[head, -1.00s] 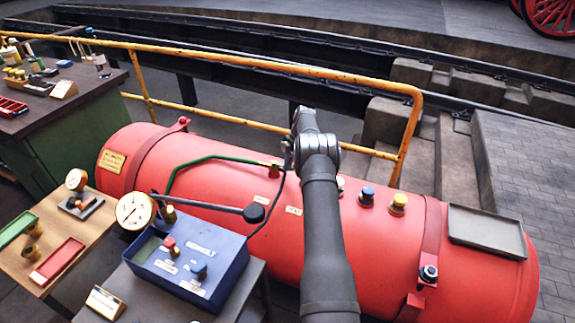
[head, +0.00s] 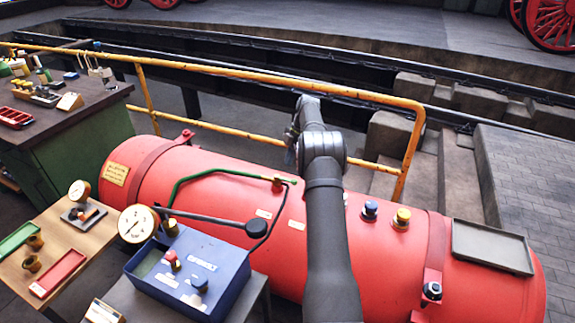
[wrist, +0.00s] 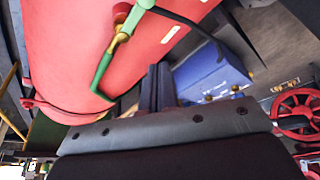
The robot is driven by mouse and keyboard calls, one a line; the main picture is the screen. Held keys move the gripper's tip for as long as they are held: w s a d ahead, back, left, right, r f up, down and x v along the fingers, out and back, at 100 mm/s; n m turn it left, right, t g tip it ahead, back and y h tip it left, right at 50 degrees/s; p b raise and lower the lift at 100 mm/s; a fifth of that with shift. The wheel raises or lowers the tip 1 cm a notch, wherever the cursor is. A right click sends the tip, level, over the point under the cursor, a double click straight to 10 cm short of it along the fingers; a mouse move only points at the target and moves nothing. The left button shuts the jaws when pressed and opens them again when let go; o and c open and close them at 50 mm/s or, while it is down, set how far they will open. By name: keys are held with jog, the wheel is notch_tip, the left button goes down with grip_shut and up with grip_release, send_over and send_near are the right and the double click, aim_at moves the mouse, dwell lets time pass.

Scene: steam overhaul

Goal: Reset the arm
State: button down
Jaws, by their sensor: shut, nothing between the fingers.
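My arm crosses the middle of the head view, in front of the red boiler tank; its gripper cannot be made out there. In the wrist view the two dark fingers of my gripper (wrist: 165,85) are shut together and hold nothing. Beyond them are the red tank (wrist: 80,50), the green pipe (wrist: 105,75) with its brass fitting, and the blue test box (wrist: 210,72). In the head view the tank (head: 225,165) lies on its side, with the green pipe (head: 215,173) above it and the blue box (head: 195,270) with a gauge in front.
A yellow railing (head: 240,72) runs behind the tank. A grey tray (head: 492,246) sits on the tank's right end. At left are a wooden bench (head: 55,235) with small trays and a green cabinet (head: 75,145) with tools on top. Stone steps (head: 440,155) are at right.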

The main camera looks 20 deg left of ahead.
dwell(0.5)
jog(key=s+a+f+m+t, duration=0.2)
jog(key=a+f+m, duration=0.1)
jog(key=f+m, duration=0.2)
jog(key=s+a+f+m+t+y, duration=0.1)
jog(key=s+a+f+m+t, duration=0.1)
jog(key=m, duration=0.7)
jog(key=shift+s+a+f+m+t, duration=0.45)
jog(key=shift+a+f, duration=0.5)
jog(key=shift+f, duration=0.6)
jog(key=shift+d+n, duration=0.15)
jog(key=shift+n, duration=0.1)
